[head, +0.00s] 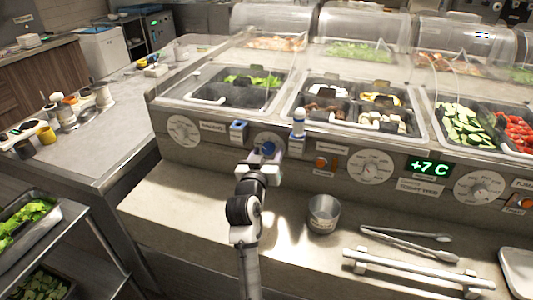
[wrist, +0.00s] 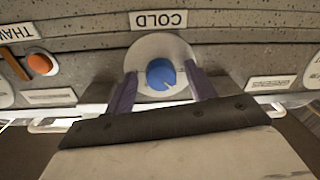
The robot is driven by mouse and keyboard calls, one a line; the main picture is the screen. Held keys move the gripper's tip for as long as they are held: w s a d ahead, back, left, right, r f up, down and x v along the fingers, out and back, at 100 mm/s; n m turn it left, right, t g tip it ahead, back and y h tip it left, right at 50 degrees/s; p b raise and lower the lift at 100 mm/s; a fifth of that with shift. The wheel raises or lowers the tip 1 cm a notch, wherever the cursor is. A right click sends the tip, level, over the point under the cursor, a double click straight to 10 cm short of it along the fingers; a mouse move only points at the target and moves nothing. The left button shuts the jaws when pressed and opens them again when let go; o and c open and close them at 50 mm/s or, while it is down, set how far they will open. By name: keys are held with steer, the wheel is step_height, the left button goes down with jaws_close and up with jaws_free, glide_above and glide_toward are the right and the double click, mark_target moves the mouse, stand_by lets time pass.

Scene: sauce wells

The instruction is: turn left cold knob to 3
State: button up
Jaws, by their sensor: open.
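The cold knob (wrist: 161,74) is a round blue knob on a pale disc, with a COLD label (wrist: 158,20) beside it in the wrist view. My gripper (wrist: 160,80) is open, with one dark finger on each side of the knob; I cannot tell whether either finger touches it. In the head view my gripper (head: 266,158) is at the counter's front panel and partly hides the blue knob. I cannot read the numbers on the dial or which one the knob points to.
An orange button (wrist: 40,64) is beside the knob. Pale dials (head: 183,131) and (head: 370,167) flank it on the panel. Food wells (head: 290,104) are above, under clear guards.

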steer(key=c, duration=1)
steer(key=shift+o, duration=0.2)
steer(key=shift+f+m+b, duration=0.1)
steer(key=shift+m+b, duration=0.2)
steer(key=shift+b, duration=0.35)
steer(key=m+b, duration=0.2)
steer(key=shift+f+b, duration=0.15)
steer(key=shift+b, duration=0.2)
steer(key=m+b, duration=0.2)
steer(key=b, duration=0.1)
steer(key=m+b, duration=0.3)
steer(key=shift+a+m, duration=0.2)
steer(key=shift+m, duration=0.1)
steer(key=m+b, duration=0.6)
steer(key=shift+a+h, duration=0.1)
steer(key=shift+h, duration=0.3)
steer(key=shift+w+r+m+b, duration=0.1)
steer(key=shift+r+m+b, duration=0.05)
steer(key=shift+m+b, duration=0.75)
steer(key=shift+r+m+b, duration=0.15)
steer(key=shift+m+b, duration=0.55)
steer(key=shift+m, duration=0.6)
